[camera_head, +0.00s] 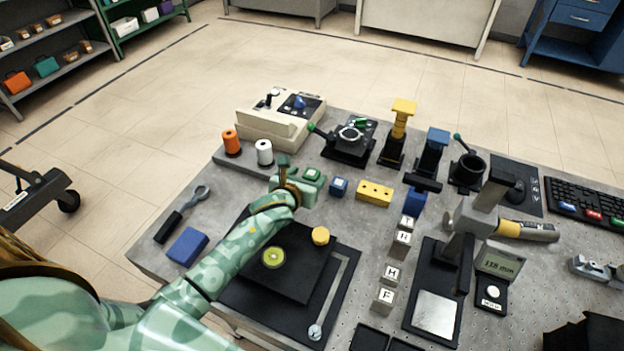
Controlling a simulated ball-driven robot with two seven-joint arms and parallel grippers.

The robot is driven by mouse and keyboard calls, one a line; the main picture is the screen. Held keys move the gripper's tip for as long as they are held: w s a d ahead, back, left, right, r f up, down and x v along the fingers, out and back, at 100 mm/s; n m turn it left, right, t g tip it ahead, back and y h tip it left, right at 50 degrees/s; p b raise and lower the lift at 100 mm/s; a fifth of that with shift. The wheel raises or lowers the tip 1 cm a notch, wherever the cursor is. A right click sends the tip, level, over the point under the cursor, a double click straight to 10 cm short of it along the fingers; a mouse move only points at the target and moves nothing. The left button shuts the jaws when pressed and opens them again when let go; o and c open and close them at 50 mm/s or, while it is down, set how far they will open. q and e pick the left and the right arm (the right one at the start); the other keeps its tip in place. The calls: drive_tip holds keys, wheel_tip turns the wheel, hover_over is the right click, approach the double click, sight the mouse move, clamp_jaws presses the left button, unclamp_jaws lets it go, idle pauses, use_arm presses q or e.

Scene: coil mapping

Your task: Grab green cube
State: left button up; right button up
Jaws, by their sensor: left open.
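The green cube (312,174) sits on the grey pegboard-like table, with a lighter square mark on its top. My left gripper (298,178) reaches in from the left and is open right at the cube. One finger shows on the far side and one on the near side of the cube's left edge. The near finger and wrist hide part of the cube's lower left side. I cannot tell whether the fingers touch it. My right gripper is not in view.
Orange (231,143) and white (264,152) spools stand behind the gripper. A black plate (285,262) with a yellow knob lies below my forearm.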

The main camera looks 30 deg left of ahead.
sight(311, 173)
use_arm(q)
drive_tip(key=b+x, duration=0.1)
drive_tip(key=x, duration=0.1)
drive_tip(key=f+b+x, duration=0.1)
drive_tip(key=x, duration=0.1)
drive_tip(key=shift+a, duration=0.1)
drive_tip(key=shift+w+f, duration=0.1)
drive_tip(key=shift+w, duration=0.05)
drive_tip(key=c, duration=1.1)
